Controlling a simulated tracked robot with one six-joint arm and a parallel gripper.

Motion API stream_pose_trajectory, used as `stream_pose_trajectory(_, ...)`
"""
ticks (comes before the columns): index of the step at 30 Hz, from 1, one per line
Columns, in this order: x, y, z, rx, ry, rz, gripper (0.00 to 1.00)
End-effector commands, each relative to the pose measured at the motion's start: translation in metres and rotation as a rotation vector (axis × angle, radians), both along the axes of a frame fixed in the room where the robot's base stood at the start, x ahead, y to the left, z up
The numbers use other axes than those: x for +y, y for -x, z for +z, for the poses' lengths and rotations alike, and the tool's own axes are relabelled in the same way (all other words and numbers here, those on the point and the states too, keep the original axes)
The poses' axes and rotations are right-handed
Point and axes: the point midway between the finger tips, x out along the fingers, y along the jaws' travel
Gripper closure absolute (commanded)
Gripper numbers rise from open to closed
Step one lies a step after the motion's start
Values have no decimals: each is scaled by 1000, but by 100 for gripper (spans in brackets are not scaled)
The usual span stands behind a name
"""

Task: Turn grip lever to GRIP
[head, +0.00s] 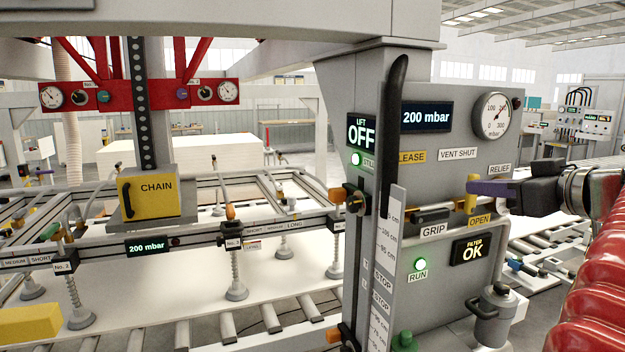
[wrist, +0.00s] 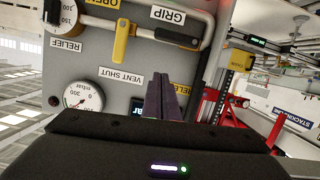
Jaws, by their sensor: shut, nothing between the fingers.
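The black-handled lever (head: 431,215) lies nearly level on the grey panel, just above the GRIP label (head: 433,231). The RELEASE label (head: 411,156) is higher up, partly covered by a tall black handle. In the wrist view, which is upside down, the black lever (wrist: 178,38) shows beside the GRIP label (wrist: 167,15). A yellow handle (head: 471,194) stands upright between the VENT SHUT and OPEN labels. My gripper (head: 470,187) is shut and empty, its purple fingers in front of the panel by the yellow handle. In the wrist view the fingers (wrist: 165,84) appear apart from both handles.
A pressure gauge (head: 495,115) and the RELIEF label (head: 500,169) are on the panel near my arm. The tall black handle (head: 394,120) rises at the panel's left. A filter canister (head: 492,305) protrudes below. The suction frame and conveyor spread out at left.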

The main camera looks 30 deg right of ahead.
Motion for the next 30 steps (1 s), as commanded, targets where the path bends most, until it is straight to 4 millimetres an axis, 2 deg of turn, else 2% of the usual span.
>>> stream_pose_trajectory(3,1,12,3,0,0,-2,100)
stream_pose_trajectory(10,3,20,6,0,0,2,100)
stream_pose_trajectory(23,4,20,5,0,0,3,100)
stream_pose_trajectory(30,16,6,-5,60,41,44,100)
